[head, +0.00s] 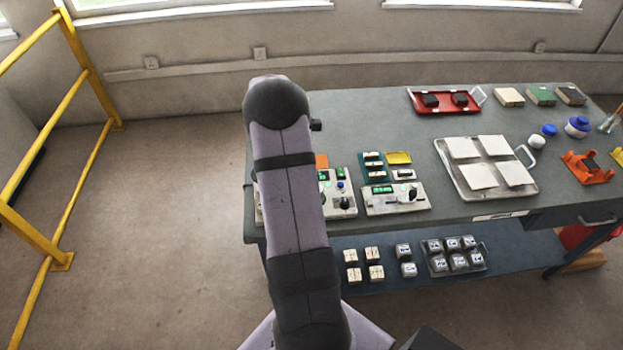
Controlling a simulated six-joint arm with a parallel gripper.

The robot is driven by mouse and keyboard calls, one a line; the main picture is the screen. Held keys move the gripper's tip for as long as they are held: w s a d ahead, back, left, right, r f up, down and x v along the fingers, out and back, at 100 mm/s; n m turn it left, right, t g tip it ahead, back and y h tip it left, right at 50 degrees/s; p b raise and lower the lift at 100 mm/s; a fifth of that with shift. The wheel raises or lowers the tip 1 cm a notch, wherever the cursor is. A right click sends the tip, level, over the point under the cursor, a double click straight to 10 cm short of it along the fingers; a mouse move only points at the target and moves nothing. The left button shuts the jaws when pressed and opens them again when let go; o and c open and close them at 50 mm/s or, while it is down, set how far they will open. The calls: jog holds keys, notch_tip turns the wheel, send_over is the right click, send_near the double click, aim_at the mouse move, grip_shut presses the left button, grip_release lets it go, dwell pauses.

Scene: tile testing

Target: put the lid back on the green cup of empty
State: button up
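I cannot make out a green cup or its lid in the head view. A small white cup-like piece (537,142) stands at the right of the table. A small blue piece (549,129) is right behind it, and a white pot with a blue top (577,126) stands further right. Whether any of these is a loose lid is too small to tell. My gripper is not in view; my own raised arm fills the middle and hides part of the table's left side.
The grey table (360,120) holds a metal tray (466,185) with white tiles, a red tray (418,106), an orange stand (588,170) and control boxes (392,199). Several small blocks sit on the lower shelf (330,280). A yellow rail (80,150) stands left. The table's back-left is clear.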

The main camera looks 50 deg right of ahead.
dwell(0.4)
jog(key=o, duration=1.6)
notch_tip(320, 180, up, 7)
jog(key=p, duration=0.6)
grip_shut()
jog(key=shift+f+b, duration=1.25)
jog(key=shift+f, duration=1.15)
dwell(0.8)
